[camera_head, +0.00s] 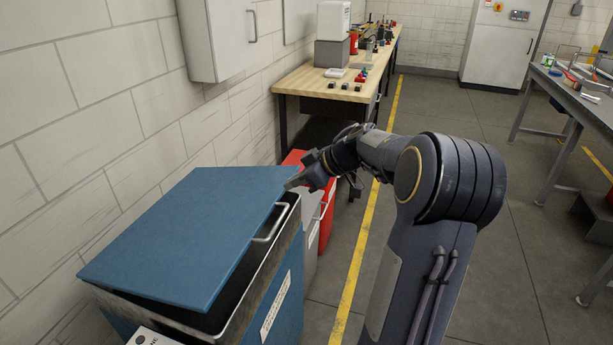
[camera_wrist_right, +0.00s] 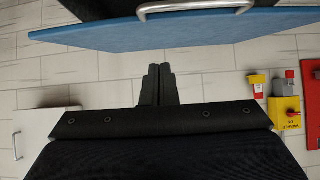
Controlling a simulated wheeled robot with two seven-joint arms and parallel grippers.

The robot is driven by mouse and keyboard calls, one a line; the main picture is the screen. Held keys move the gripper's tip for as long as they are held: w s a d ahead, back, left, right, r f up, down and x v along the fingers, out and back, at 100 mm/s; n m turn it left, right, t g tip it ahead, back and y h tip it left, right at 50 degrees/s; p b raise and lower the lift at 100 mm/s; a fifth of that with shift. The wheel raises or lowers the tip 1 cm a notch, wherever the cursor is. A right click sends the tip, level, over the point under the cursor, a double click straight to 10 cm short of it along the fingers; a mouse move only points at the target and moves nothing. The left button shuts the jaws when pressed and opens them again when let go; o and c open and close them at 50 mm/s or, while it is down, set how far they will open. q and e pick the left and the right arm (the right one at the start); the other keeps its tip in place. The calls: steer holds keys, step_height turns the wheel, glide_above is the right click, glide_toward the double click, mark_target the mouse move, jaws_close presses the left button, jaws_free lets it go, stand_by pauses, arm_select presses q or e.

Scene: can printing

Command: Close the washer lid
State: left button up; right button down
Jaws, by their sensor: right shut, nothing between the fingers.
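The blue washer lid (camera_head: 190,235) is tilted over the blue washer body (camera_head: 290,310), with a dark gap between its near right edge and the metal rim. A silver handle (camera_head: 273,224) is on the lid's right side; a silver handle also shows above the lid edge (camera_wrist_right: 110,36) in the right wrist view. My right gripper (camera_head: 292,183) is at the lid's far right corner; I cannot tell if it touches. In the right wrist view its fingers (camera_wrist_right: 157,84) are together and empty, just below the lid edge. My left gripper is not in view.
A red bin (camera_head: 326,215) stands behind the washer, close to my right arm. A wall cabinet (camera_head: 218,40) hangs above at the left. A wooden workbench (camera_head: 305,80) is behind, and a metal table (camera_head: 590,110) is at the right. The floor between is clear.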

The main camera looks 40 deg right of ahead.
steer(key=x, duration=0.4)
steer(key=shift+s+d+f+b, duration=0.15)
steer(key=shift+s+f, duration=0.1)
steer(key=shift+f, duration=0.35)
steer(key=shift+s+d+f+b, duration=0.15)
steer(key=shift+s+f+b, duration=0.1)
steer(key=shift+f, duration=0.3)
steer(key=shift+s+d+f+b, duration=0.15)
steer(key=shift+s+f, duration=0.1)
steer(key=shift+f, duration=0.35)
steer(key=shift+f, duration=0.1)
